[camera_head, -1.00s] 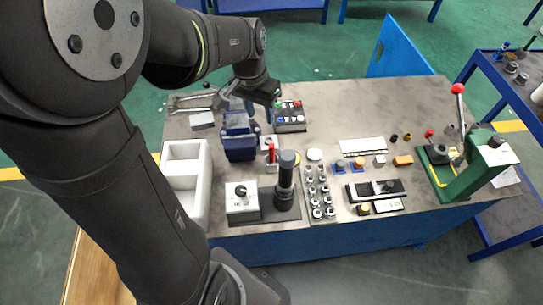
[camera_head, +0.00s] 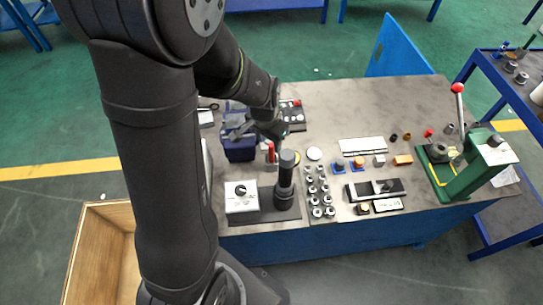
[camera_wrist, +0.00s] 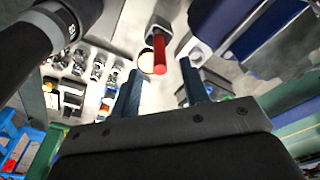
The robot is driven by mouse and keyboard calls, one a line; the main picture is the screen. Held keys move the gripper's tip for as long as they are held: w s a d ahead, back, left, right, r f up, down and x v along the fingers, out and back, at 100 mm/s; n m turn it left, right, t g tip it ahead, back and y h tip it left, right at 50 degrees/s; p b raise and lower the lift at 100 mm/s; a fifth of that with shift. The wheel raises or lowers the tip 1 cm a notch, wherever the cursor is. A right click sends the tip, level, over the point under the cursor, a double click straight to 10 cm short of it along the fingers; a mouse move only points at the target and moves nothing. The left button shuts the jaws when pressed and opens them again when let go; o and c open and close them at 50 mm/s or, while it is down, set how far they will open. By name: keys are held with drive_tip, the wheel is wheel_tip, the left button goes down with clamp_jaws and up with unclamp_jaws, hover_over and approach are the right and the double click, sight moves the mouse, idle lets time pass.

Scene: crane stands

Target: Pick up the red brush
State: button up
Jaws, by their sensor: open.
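The red brush (camera_head: 271,151) stands upright in a small light holder on the table, between the dark blue box and the black cylinder. In the wrist view the red brush (camera_wrist: 159,52) shows beyond the fingertips, roughly between them. My gripper (camera_wrist: 158,80) is open and empty, its two blue fingers spread apart. In the head view my arm hides the fingertips; the wrist is over the table near the brush and the dark blue box. The lower part of the brush and its holder are partly covered in the head view.
The dark blue box (camera_head: 239,148) is just left of the brush. The black cylinder (camera_head: 286,180) stands close in front, beside a white box with a knob (camera_head: 241,196). Several metal parts sit in a rack (camera_head: 322,213) to the right. The table's back right is clear.

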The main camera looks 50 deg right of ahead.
sight(271, 145)
drive_tip(key=shift+d+f, duration=0.15)
drive_tip(key=shift+f, duration=0.75)
drive_tip(key=shift+d+f, duration=0.2)
drive_tip(key=shift+f, duration=0.7)
drive_tip(key=shift+d+f, duration=0.15)
drive_tip(key=shift+f, duration=0.75)
clamp_jaws()
